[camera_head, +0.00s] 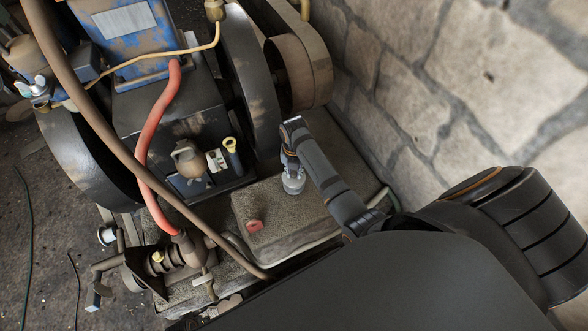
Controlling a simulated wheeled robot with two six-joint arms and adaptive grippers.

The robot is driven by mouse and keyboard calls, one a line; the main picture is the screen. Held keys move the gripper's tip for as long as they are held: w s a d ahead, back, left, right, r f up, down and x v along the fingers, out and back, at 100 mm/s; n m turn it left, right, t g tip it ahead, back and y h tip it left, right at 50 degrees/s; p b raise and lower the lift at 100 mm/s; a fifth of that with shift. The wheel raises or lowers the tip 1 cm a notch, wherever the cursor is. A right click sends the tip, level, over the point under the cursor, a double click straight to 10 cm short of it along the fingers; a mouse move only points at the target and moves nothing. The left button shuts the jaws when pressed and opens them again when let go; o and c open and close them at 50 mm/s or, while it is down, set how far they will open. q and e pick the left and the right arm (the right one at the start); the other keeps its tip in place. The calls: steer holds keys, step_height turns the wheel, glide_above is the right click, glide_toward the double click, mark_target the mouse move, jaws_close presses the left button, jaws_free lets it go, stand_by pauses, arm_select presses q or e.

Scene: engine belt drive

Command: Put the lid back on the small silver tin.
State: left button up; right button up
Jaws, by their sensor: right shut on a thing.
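The small silver tin (293,184) shows at the tip of my right gripper, near the back right of the grey stone-like slab. It looks upright. My right gripper (291,165) points down directly over the tin and is shut on the lid. The lid is mostly hidden by the fingers and too small to make out clearly. I cannot tell whether the lid touches the tin's rim. My left gripper is not in view.
A small red piece (254,225) lies on the slab (277,230), left of and nearer than the tin. The engine with its large flywheel (247,75) and belt (310,60) stands behind. A stone wall (440,90) bounds the right. A brown pipe (110,130) crosses at left.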

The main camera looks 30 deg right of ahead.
steer(key=o, duration=1)
steer(key=shift+o, duration=0.3)
steer(key=o, duration=0.4)
steer(key=shift+r, duration=0.1)
step_height(320, 180, up, 7)
steer(key=p, duration=0.9)
